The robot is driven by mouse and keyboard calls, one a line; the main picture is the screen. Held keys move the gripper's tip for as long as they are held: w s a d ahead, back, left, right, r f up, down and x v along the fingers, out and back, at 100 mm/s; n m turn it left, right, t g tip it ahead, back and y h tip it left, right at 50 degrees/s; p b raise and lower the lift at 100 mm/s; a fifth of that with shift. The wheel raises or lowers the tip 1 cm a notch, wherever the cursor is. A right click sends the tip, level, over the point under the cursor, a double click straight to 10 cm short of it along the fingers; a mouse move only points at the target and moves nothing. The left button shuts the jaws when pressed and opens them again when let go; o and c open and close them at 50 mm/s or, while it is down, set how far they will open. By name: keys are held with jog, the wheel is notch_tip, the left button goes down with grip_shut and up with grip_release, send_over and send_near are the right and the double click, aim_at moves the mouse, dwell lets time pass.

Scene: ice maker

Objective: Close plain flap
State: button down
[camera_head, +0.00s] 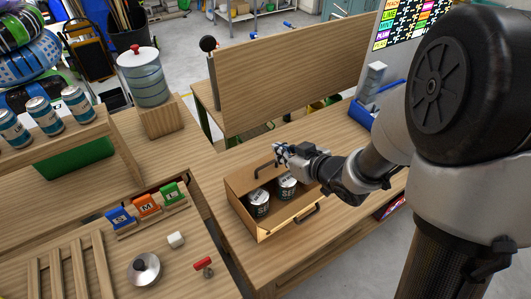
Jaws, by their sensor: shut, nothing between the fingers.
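A wooden box (250,215) stands on the wooden bench and is open at the top. Two cans (258,203) stand inside it. A plain wooden flap (240,182) with a dark handle stands up along the box's far side. Another wooden panel (290,221) with a dark handle is on the near right side. I cannot tell which panel the task means. My gripper (281,151) is shut and empty, above the far side of the box near the upright flap's handle. My gripper and forearm hide the box's far right corner.
A large upright board (290,65) stands behind the bench. A blue bin (360,116) is at the back right. Left are a water dispenser (145,78), a can shelf (70,142), coloured S, M, L blocks (146,205) and a metal bowl (144,269).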

jog(key=b, duration=0.2)
send_over(269, 175)
notch_tip(269, 175, down, 4)
jog(key=f, duration=0.1)
jog(key=w+f+b, duration=0.1)
jog(key=shift+a+f, duration=0.3)
jog(key=shift+a, duration=0.05)
jog(key=shift+s+d+f, duration=0.2)
jog(key=shift+f, duration=0.5)
jog(key=shift+s+d+f+b, duration=0.15)
jog(key=shift+s+f+b, duration=0.05)
jog(key=shift+f+b, duration=0.5)
jog(key=shift+s+r, duration=0.1)
jog(key=shift+r, duration=0.05)
